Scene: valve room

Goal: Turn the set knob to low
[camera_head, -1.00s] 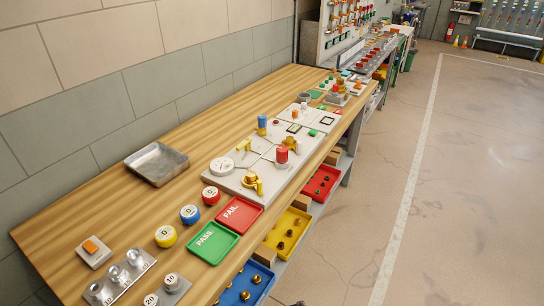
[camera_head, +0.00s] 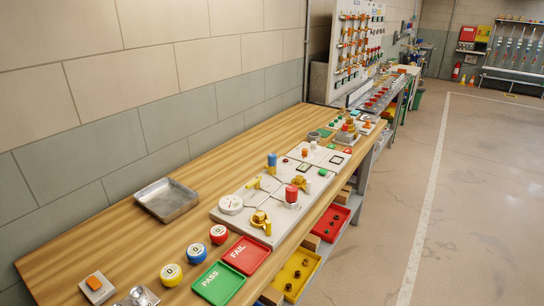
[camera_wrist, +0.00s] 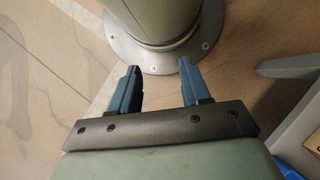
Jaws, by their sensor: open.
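I cannot make out which part is the set knob, and no "set" or "low" marking is readable. A light grey valve board (camera_head: 238,207) on the bench carries a round white gauge (camera_head: 230,204), a brass valve (camera_head: 259,218), a red-topped part (camera_head: 291,193), a blue-topped part (camera_head: 272,161) and a small orange part (camera_head: 304,153). My gripper (camera_wrist: 160,88) shows only in the wrist view, open and empty, with two blue fingers apart over the floor beside my own base. It is away from the board.
The wooden bench (camera_head: 120,248) runs along the wall. On it are a metal tray (camera_head: 167,200), green PASS (camera_head: 217,284) and red FAIL (camera_head: 246,255) trays, and yellow (camera_head: 171,275), blue (camera_head: 197,252) and red (camera_head: 219,234) round pieces. Open floor (camera_head: 460,200) lies to the right.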

